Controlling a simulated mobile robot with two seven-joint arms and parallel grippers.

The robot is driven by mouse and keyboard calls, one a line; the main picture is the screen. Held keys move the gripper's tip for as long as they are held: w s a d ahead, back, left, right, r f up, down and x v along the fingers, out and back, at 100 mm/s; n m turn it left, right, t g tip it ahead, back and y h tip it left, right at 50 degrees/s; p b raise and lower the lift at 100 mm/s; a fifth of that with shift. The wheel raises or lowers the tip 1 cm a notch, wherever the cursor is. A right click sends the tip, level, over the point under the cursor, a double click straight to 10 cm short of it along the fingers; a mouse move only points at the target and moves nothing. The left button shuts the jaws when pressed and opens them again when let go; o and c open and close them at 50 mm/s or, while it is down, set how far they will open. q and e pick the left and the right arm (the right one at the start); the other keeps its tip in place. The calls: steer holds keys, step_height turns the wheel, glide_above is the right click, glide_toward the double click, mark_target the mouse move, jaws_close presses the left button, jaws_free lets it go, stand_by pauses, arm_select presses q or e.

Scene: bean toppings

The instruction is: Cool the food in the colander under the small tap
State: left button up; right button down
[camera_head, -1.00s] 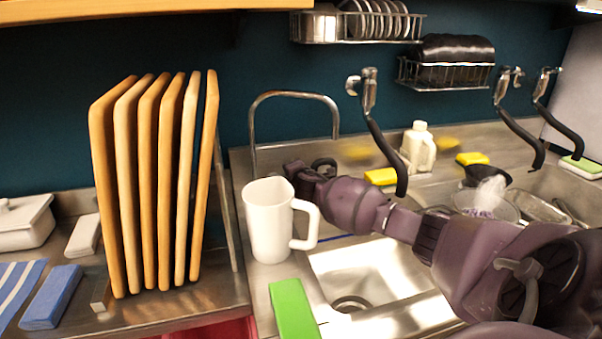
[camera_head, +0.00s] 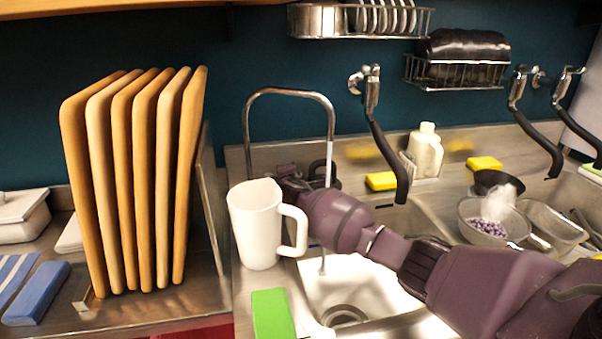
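The small tap (camera_head: 290,92) is a thin curved spout at the back of the left sink (camera_head: 385,290). A thin stream, apparently water, falls from its tip, passes behind my arm and shows again above the drain. The colander (camera_head: 466,212) stands in the right part of the sink area and holds purple beans (camera_head: 488,227), with a whitish steam-like puff above them. My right arm reaches across the left sink. Its gripper (camera_head: 288,176) is by the base of the tap, partly hidden behind the white jug; its fingers are unclear. My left gripper is out of view.
The white jug (camera_head: 255,225) stands just in front of my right gripper. A green block (camera_head: 272,314) lies on the near edge. Upright boards (camera_head: 120,190) stand at left. Other taps with black spouts (camera_head: 388,150) overhang the sinks. A metal tray (camera_head: 550,222) is beside the colander.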

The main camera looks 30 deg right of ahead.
steer(key=shift+s+f, duration=0.1)
steer(key=shift+f, duration=0.2)
steer(key=c, duration=1.1)
jaws_free()
steer(key=shift+o, duration=0.5)
steer(key=shift+r, duration=0.15)
steer(key=shift+d, duration=0.15)
